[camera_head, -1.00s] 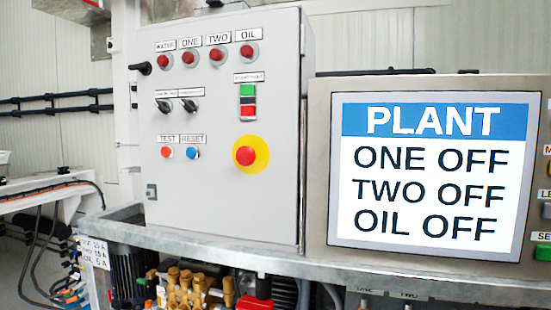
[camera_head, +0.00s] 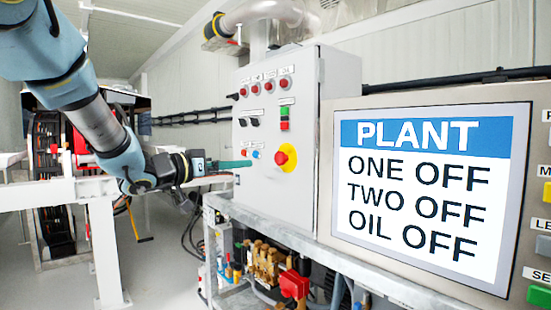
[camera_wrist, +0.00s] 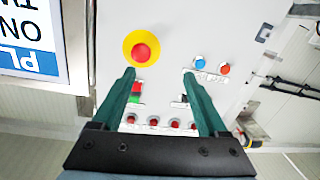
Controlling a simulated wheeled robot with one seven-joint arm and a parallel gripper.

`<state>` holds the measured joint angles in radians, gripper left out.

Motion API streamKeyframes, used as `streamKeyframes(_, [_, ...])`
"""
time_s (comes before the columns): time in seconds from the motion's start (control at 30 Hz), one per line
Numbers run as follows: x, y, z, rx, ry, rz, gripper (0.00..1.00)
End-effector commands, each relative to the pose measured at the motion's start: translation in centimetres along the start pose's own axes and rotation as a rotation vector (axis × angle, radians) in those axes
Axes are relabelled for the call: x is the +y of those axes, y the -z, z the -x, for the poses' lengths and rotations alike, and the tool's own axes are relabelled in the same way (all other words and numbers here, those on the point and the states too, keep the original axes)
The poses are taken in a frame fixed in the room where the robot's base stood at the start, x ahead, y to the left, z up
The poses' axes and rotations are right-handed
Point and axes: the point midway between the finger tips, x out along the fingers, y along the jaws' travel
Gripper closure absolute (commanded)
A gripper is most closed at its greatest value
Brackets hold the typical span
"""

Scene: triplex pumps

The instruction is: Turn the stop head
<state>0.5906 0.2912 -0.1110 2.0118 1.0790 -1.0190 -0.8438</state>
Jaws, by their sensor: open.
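The stop head is a red mushroom button on a yellow round plate (camera_head: 285,158), on the front of a light grey control box (camera_head: 305,190). In the upside-down wrist view, the stop head (camera_wrist: 141,52) is in the upper middle, fully in sight. My gripper (camera_head: 247,163) comes from the left in the head view, its green fingers pointing at the box face left of the stop head. In the wrist view my gripper (camera_wrist: 159,74) is open and empty, its two fingers apart. The stop head lies beyond the left fingertip, not between the fingers. Contact with the panel cannot be told.
The panel also has red lamps (camera_head: 256,88), green and red start buttons (camera_head: 284,118), black selector switches and a blue button (camera_wrist: 199,62). A PLANT screen (camera_head: 430,190) reads ONE OFF, TWO OFF, OIL OFF. A metal frame with brass pump parts (camera_head: 265,262) stands below.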

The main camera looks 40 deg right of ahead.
Motion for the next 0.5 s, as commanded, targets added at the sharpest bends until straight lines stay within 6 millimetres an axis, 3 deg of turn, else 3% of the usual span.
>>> streamKeyframes(0.13, [2.1,0.6,-1.4,0.013,-0.086,0.003,0.24])
streamKeyframes(0.27, [2.4,0.7,-2.9,0.014,-0.090,0.006,0.24])
streamKeyframes(0.5, [2.7,0.9,-7.4,0.013,-0.088,0.006,0.24])
